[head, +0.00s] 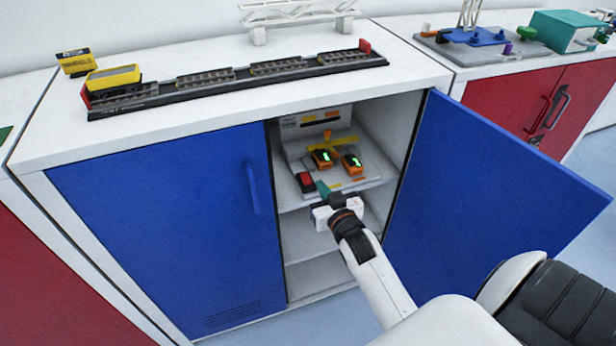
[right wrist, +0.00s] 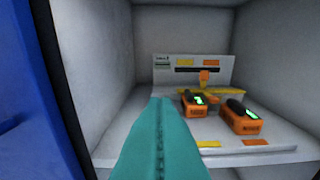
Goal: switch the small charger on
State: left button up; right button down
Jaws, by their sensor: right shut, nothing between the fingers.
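The small charger (head: 291,137) stands on the upper shelf inside the open cabinet, a white unit with an upright back panel and yellow and orange marks. Its back panel also shows in the right wrist view (right wrist: 215,72). Two orange and black battery packs (head: 322,158) (head: 352,163) sit on it, each with a lit green display. A red block, perhaps the switch (head: 306,182), is at its front left. My right gripper (head: 322,188), with teal fingers, is shut and empty just right of the red block; contact cannot be told. In the right wrist view, the fingers hide the charger's front left.
The blue right door (head: 480,180) stands wide open beside my right arm; the left door (head: 165,220) is closed. The cabinet's side walls and shelves bound the space. A rail track (head: 235,82) with a yellow wagon (head: 113,77) is on top.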

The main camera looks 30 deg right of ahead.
send_over(308, 181)
jog(key=shift+s+a+f, duration=0.1)
jog(key=shift+s+f, duration=0.35)
jog(key=shift+f, duration=0.05)
jog(key=f, duration=0.2)
jog(key=shift+w+f, duration=0.2)
jog(key=shift+f, duration=0.1)
jog(key=shift+w+f+b, duration=0.1)
jog(key=shift+f+b, duration=0.2)
jog(key=shift+f, duration=0.45)
jog(key=shift+r+p, duration=0.15)
jog(key=shift+p, duration=0.3)
jog(key=shift+w+f+g+p, duration=0.1)
jog(key=shift+f+g+p, duration=0.2)
jog(key=shift+g+p, duration=0.25)
jog(key=r+p, duration=0.3)
jog(key=r, duration=0.1)
jog(key=shift+w+r+p, duration=0.1)
jog(key=shift+w+p, duration=0.2)
jog(key=shift+w, duration=0.05)
jog(key=r+v, duration=0.1)
jog(key=v, duration=0.9)
jog(key=shift+d+r, duration=0.3)
